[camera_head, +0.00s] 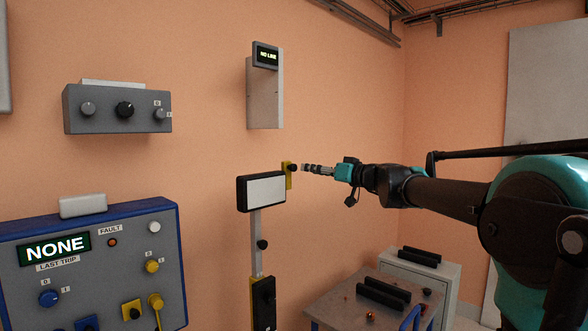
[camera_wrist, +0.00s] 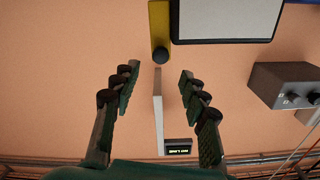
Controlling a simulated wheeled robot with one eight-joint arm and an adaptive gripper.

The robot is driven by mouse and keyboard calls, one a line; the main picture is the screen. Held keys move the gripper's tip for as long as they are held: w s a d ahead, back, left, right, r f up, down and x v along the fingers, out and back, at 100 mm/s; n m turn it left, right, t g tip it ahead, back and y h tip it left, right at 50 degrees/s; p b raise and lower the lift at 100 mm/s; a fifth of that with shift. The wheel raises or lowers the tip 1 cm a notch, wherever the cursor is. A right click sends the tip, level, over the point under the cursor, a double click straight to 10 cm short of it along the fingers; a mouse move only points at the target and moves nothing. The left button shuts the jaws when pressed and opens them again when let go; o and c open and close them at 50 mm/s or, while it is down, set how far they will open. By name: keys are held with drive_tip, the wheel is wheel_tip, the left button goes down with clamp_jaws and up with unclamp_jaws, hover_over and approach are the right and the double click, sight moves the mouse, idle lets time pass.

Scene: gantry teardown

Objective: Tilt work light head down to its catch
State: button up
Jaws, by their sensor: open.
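The work light head (camera_head: 262,192) is a black-framed box with a pale panel, on top of a grey upright post (camera_head: 256,240). A yellow bracket (camera_head: 288,176) with a dark round knob (camera_head: 293,167) stands at its right side. In the wrist view, which is upside down, the light head (camera_wrist: 225,18), yellow bracket (camera_wrist: 158,15) and knob (camera_wrist: 160,56) show at the top. My gripper (camera_head: 306,168) is just right of the knob in the head view. In the wrist view my gripper (camera_wrist: 158,75) is open and empty, with the knob beyond its fingertips. No contact shows.
A wall box with a "NO LINE" display (camera_head: 265,88) hangs above the light. A grey knob box (camera_head: 118,109) and blue-edged control panel (camera_head: 90,265) are at left. A table (camera_head: 335,300) with black blocks and a cabinet (camera_head: 450,275) stand below my arm.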

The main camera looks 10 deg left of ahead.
sight(295, 167)
drive_tip(key=x, duration=0.9)
clamp_jaws()
